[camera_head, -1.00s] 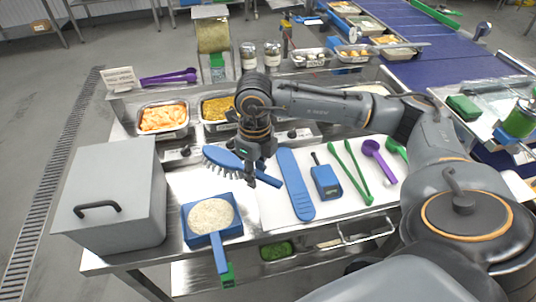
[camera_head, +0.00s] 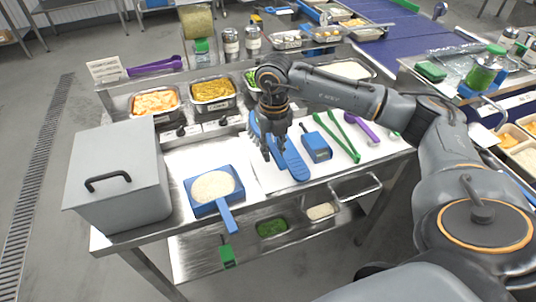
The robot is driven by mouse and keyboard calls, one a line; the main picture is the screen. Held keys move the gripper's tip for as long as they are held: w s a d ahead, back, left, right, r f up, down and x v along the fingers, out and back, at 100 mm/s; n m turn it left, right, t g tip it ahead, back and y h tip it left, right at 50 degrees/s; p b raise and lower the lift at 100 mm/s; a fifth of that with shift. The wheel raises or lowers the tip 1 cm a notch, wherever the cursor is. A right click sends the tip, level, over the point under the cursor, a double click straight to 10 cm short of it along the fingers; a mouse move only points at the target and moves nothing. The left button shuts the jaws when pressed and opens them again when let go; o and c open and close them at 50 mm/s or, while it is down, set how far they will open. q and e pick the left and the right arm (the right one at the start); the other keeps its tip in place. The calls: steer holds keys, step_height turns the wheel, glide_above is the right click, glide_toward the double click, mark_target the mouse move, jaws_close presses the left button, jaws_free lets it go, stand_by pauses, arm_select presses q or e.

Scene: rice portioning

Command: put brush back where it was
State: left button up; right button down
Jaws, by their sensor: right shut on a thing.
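My right gripper (camera_head: 275,153) is over the white board (camera_head: 262,180), shut on the blue brush (camera_head: 254,124). Most of the brush is hidden behind the gripper; only a blue strip shows at its left side, and I cannot make out the bristles. A blue paddle-like tool (camera_head: 297,168) lies on the board just right of the fingers, its upper part hidden by the gripper. I cannot tell whether the brush touches the board or the paddle. My left gripper is not in view.
A blue scoop (camera_head: 229,220) of rice and a grey lidded box (camera_head: 118,178) stand to the left. A blue block-shaped tool (camera_head: 316,147), green tongs (camera_head: 343,147) and a purple ladle (camera_head: 362,129) lie to the right. Food trays (camera_head: 213,92) line the back.

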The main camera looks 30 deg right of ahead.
mark_target(268, 139)
steer(key=w+f, duration=0.1)
steer(key=f, duration=0.1)
steer(key=w+d+f, duration=0.1)
steer(key=w+f, duration=0.1)
steer(key=shift+w+f+p, duration=0.15)
steer(key=shift+p, duration=0.2)
step_height(268, 139, down, 3)
steer(key=shift+f+p, duration=0.1)
steer(key=shift+p, duration=0.2)
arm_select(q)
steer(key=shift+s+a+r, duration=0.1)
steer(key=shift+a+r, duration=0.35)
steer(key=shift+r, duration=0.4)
arm_select(e)
steer(key=shift+f, duration=0.2)
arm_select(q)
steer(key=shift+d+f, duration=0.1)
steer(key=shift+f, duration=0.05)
arm_select(e)
steer(key=c, duration=1.1)
jaws_free()
steer(key=shift+c, duration=0.2)
steer(key=shift+r, duration=0.2)
arm_select(q)
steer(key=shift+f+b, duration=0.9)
steer(key=shift+b, duration=0.15)
arm_select(e)
step_height(268, 139, up, 12)
steer(key=shift+a, duration=0.1)
